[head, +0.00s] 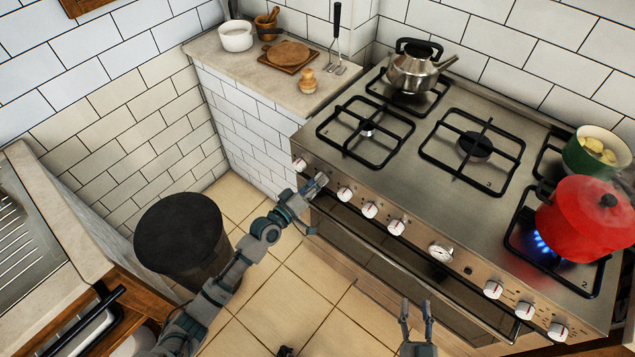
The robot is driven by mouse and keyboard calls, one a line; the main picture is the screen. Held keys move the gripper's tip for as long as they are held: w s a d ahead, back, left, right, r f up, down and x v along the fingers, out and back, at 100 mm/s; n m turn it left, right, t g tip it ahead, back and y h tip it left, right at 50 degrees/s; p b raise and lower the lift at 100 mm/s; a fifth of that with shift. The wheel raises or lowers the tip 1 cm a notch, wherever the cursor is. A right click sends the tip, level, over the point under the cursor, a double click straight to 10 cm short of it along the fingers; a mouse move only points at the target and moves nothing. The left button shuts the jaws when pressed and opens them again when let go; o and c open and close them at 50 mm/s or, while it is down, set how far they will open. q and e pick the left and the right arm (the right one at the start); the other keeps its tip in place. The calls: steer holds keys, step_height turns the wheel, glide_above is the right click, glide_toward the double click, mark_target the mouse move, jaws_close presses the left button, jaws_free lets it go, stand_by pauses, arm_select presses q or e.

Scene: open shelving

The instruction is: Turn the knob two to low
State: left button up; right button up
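The stove's front panel (465,268) carries a row of white knobs with red marks. The left group includes a far-left knob (300,164), a knob at my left gripper (345,194) and further knobs (370,209) to its right. A right group has three knobs (492,289), (524,309), (557,331). A "2" is printed by the front right burner, where a blue flame burns under a red pot (585,225). My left gripper (312,188) is at the panel's left end; its fingers are too small to read. My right gripper (416,318) is open and empty, below the panel.
A kettle (415,70) stands on the back left burner and a green pot (596,152) at the back right. A dark bin (182,240) stands on the floor beside my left arm. The counter (220,57) lies left of the stove.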

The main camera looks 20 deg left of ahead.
arm_select(q)
steer(key=o, duration=0.3)
steer(key=shift+a, duration=0.1)
steer(key=shift+a+f, duration=0.1)
steer(key=v, duration=1.1)
steer(key=shift+s+a, duration=0.2)
steer(key=shift+s, duration=0.2)
